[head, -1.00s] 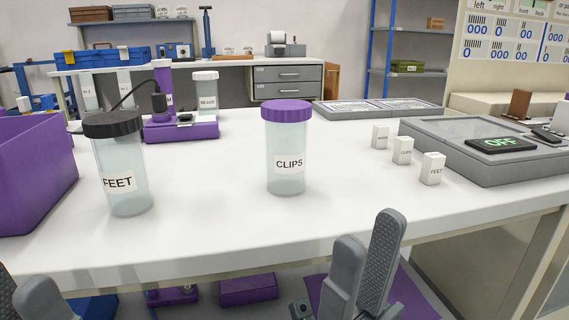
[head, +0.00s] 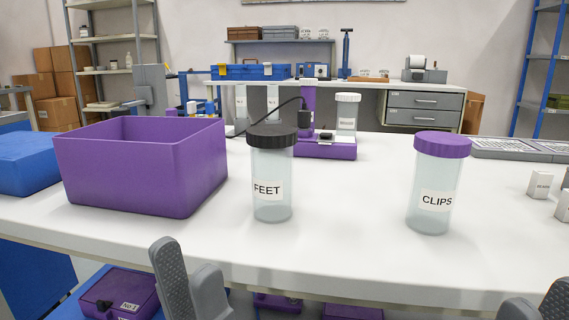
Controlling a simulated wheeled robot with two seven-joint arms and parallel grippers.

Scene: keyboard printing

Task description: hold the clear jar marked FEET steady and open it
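The clear jar marked FEET (head: 272,190) stands upright on the white table, with its black ribbed lid (head: 271,136) on. My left gripper (head: 188,275) shows at the bottom, in front of the table edge, left of and below the jar. Its two grey fingers are apart with nothing seen between them. My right gripper (head: 537,303) shows only as finger parts at the bottom right corner, with a gap between them. Neither gripper touches the jar.
A clear jar marked CLIPS (head: 434,190) with a purple lid stands to the right. A purple bin (head: 140,165) is left of the FEET jar. A purple device (head: 322,147) stands behind it. Small white labelled blocks (head: 541,184) are at the right. The table front is clear.

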